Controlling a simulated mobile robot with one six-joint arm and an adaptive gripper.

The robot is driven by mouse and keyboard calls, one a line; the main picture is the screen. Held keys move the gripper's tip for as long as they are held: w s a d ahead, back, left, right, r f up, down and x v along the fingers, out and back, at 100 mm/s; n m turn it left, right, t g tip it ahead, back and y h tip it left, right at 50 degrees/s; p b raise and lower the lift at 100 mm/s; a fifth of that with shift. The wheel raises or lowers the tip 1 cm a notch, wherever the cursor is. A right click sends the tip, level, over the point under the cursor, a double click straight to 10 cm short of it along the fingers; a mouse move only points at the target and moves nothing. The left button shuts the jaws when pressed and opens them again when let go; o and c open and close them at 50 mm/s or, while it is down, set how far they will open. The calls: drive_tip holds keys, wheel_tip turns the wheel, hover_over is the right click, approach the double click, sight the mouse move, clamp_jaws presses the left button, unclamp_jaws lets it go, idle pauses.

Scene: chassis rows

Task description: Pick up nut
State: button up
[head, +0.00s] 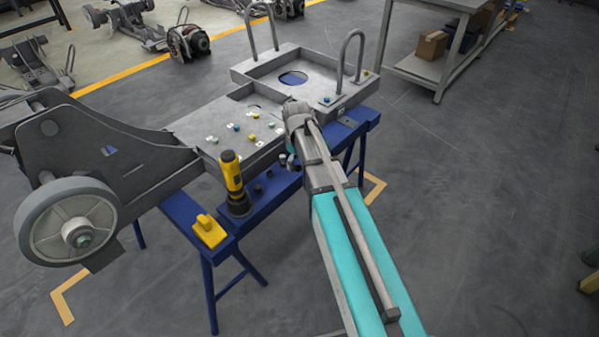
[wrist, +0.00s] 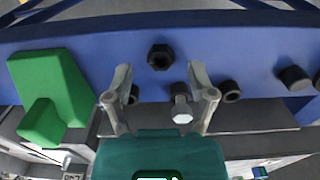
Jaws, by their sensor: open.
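A dark hexagonal nut (wrist: 161,57) lies on the blue bench in the wrist view, its hole showing. My gripper (wrist: 160,75) is open, with one finger to either side of the nut's line and the nut just beyond the fingertips. Nothing is held between the fingers. A bolt with a pale hex head (wrist: 182,112) lies close beside the right finger. In the head view the fingers are largely hidden behind my arm, and I cannot tell which small dark part there is this nut.
Dark ring-like parts (wrist: 231,91) and a dark cylinder (wrist: 295,78) sit nearby on the bench. A green block (wrist: 50,95) is at left.

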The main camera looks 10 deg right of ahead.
drive_tip(key=shift+f+b, duration=0.3)
drive_tip(key=shift+f, duration=0.2)
drive_tip(key=shift+c, duration=0.2)
clamp_jaws()
idle(0.3)
drive_tip(key=shift+r, duration=0.2)
wheel_tip(320, 180, up, 3)
drive_tip(key=p, duration=0.3)
drive_tip(key=s+a+r+p, duration=0.2)
drive_tip(key=s+r+p, duration=0.7)
drive_tip(key=s, duration=0.4)
drive_tip(key=shift+s+r+p, duration=0.35)
drive_tip(key=shift+s+p, duration=0.05)
drive_tip(key=shift+p, duration=0.15)
